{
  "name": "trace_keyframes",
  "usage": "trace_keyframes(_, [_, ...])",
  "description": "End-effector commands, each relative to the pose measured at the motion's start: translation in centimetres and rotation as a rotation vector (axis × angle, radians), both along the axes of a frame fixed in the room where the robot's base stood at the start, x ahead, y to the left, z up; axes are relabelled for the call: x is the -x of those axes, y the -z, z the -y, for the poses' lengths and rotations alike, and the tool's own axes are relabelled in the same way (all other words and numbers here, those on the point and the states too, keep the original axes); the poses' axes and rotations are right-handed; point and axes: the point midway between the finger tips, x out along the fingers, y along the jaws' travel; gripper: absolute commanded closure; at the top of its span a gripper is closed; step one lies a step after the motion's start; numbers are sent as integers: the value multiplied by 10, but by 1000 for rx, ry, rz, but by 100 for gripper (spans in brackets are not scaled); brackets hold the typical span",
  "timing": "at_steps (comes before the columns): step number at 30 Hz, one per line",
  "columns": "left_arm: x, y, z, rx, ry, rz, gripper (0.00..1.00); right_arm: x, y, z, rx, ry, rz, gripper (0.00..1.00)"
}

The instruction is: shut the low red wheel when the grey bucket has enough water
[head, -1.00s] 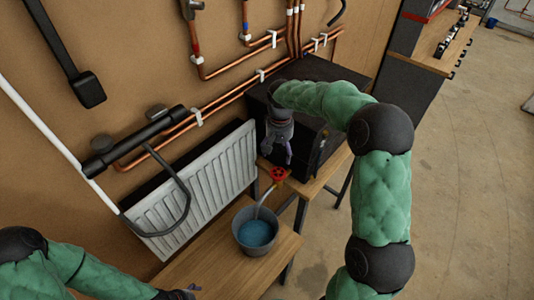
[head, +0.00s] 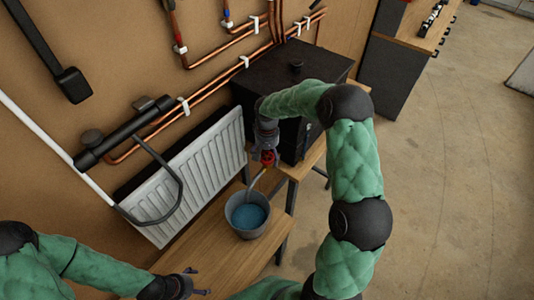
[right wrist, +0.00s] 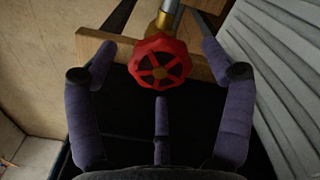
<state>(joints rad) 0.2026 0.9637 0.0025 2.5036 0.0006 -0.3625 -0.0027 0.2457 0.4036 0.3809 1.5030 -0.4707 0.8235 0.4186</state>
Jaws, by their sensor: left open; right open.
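The low red wheel (head: 268,158) sits on a tap just above the grey bucket, at the right end of the radiator. In the right wrist view the red wheel (right wrist: 160,62) lies between the spread fingers, on a brass valve. My right gripper (head: 266,152) is open around or just above the wheel; I cannot tell if it touches. The grey bucket (head: 233,222) stands upright on the wooden bench with blue water (head: 248,216) in it. A pale stream or hose runs from the tap into the bucket. My left gripper (head: 200,283) is open and empty over the bench's front left.
The white radiator (head: 190,172) stands behind the bench (head: 190,250). A black cabinet (head: 285,75) stands behind my right gripper. Copper pipes (head: 210,88) run along the wall. Open floor (head: 450,190) lies to the right.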

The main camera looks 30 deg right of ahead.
Motion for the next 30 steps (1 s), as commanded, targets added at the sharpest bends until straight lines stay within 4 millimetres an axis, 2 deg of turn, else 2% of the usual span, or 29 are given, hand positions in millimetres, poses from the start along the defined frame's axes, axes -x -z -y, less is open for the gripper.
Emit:
trace_keyframes(7, [0,0,0,0,0,0,18,0,1,0,0,0,1,18])
trace_keyframes(8, [0,0,0,0,0,0,18,0,1,0,0,0,1,21])
trace_keyframes(12, [0,0,0,0,0,0,18,0,1,0,0,0,0,61])
trace_keyframes(14, [0,0,0,0,0,0,18,0,1,0,0,0,0,74])
trace_keyframes(23, [0,2,0,0,0,0,18,0,2,0,0,-18,0,75])
trace_keyframes(30, [0,10,0,0,0,0,18,0,3,0,-1,-121,0,75])
